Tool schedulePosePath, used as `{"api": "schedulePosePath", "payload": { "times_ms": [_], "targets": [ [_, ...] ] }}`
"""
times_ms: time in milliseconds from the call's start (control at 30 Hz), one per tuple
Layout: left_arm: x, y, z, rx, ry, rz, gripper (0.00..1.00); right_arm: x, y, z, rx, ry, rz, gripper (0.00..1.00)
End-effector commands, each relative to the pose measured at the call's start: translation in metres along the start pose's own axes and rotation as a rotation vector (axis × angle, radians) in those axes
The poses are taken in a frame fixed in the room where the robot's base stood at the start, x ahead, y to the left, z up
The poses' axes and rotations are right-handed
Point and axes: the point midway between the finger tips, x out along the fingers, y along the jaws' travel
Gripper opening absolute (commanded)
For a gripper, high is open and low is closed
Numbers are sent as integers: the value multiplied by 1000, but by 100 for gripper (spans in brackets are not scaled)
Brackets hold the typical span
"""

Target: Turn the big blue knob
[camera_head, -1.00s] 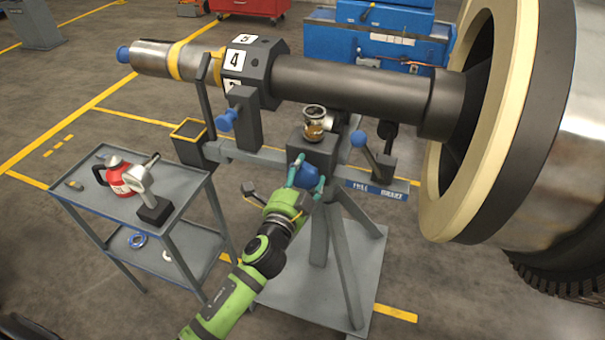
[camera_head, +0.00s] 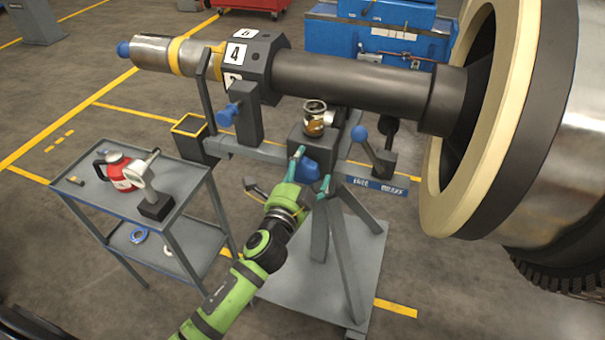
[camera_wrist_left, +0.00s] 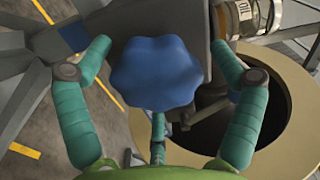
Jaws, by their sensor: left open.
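The big blue knob (camera_head: 310,171) is on the front of the grey block in the middle of the rotor stand. In the left wrist view the lobed knob (camera_wrist_left: 155,72) faces me, large and near the centre. My left gripper (camera_head: 312,170) is in front of the knob with its teal fingers spread open. In the left wrist view, one finger is left of the knob, one right and a third below, with visible gaps at the sides. Touching at the lower finger cannot be told. My right gripper is not in view.
A glass sight cup (camera_head: 314,118) sits above the knob. A blue-ended lever (camera_head: 368,145) stands to the right, and the black rotor shaft (camera_head: 350,85) runs behind. A tool cart (camera_head: 185,205) with a red can (camera_head: 121,172) stands left. The large wheel (camera_head: 485,150) fills the right.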

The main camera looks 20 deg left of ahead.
Motion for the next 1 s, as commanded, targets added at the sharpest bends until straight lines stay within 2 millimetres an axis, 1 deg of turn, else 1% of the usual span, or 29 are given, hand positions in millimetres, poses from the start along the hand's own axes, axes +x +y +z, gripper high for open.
{"api": "schedulePosePath", "payload": {
  "times_ms": [67,167,400,600,700,800,1000],
  "targets": [
    [-5,1,0,0,-1,1,93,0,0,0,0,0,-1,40],
    [-19,2,0,0,-1,3,93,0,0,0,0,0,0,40],
    [-69,2,0,-1,0,4,93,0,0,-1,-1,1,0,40],
    [-102,1,-1,-3,0,2,93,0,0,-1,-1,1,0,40],
    [-112,0,-1,-1,1,-1,93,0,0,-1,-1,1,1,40],
    [-117,-1,-1,-1,1,-2,93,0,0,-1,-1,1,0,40],
    [-119,-1,-1,0,2,-3,93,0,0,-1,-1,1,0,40]
  ]
}}
